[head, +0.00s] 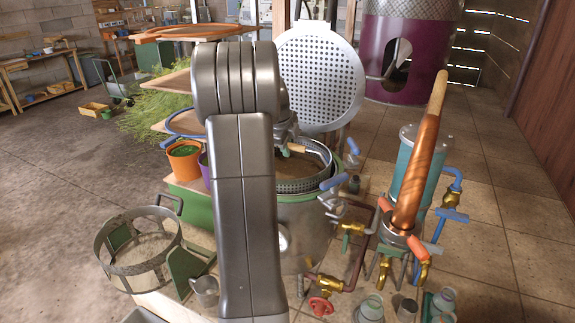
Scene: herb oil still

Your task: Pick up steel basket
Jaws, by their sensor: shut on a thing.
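The steel basket (316,184) is a round perforated metal basket with a brownish inside. It sits in the mouth of a large steel pot (307,238) at the centre, with its rim near the pot's rim. My gripper (287,147) is at the basket's far left side, beside a small wooden-looking grip (297,149). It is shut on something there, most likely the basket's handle. My arm hides the left part of the basket and pot and much of the gripper, so the fingertips are not clear.
A perforated round plate (321,80) stands upright behind the pot. A copper cone (417,165), teal cylinder (408,180) and valved pipes (350,235) crowd the right. A mesh basket (140,262) and steel mug (205,290) stand left.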

